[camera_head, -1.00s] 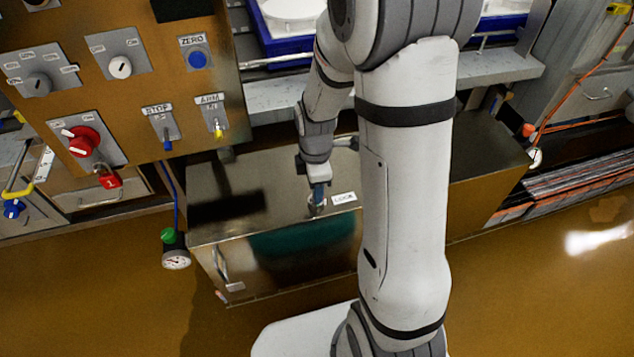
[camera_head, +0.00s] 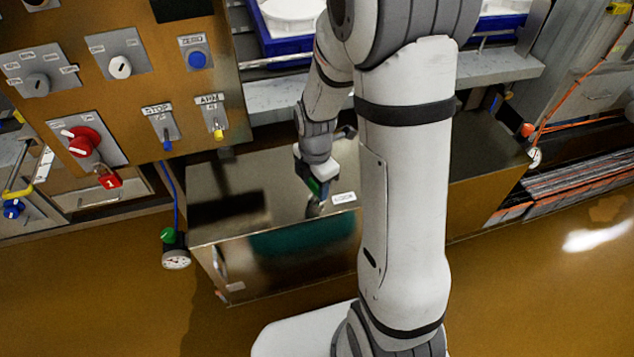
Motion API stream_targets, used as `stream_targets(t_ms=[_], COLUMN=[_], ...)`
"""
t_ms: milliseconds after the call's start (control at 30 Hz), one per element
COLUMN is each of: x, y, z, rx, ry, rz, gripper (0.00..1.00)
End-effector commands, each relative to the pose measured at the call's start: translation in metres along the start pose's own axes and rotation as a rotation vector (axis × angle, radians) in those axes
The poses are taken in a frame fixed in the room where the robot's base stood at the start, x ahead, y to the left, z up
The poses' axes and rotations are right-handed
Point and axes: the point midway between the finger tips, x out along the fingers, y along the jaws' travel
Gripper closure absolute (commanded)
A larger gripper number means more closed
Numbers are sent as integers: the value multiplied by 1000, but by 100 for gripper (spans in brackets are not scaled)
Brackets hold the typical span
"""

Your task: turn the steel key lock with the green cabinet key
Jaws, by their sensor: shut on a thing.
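The steel key lock (camera_head: 314,209) sits on top of the metal cabinet, just left of a white label (camera_head: 343,198) that seems to read LOCK. My gripper (camera_head: 317,192) points down right over the lock. It is shut on the green cabinet key, of which a small green part (camera_head: 314,185) shows between the fingers. The key's lower end is at the lock, but the fingers and the small size hide how deep it sits. My arm stands in front of the cabinet's middle.
A brown control panel (camera_head: 150,100) with switches, a red knob (camera_head: 82,142) and a red padlock (camera_head: 109,178) hangs at upper left. A gauge with a green knob (camera_head: 170,240) is left of the cabinet (camera_head: 215,170). Blue trays (camera_head: 275,40) stand behind. The floor in front is clear.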

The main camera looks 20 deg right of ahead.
Motion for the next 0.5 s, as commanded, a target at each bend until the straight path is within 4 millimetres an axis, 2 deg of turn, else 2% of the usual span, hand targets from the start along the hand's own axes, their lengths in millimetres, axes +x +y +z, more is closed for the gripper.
stream_targets(t_ms=[67,300,500], x=[0,0,0], y=[0,0,0], z=[0,0,0], rx=[1,2,2], ry=[0,0,0], rz=[1,0,0], gripper=[50,31,30])
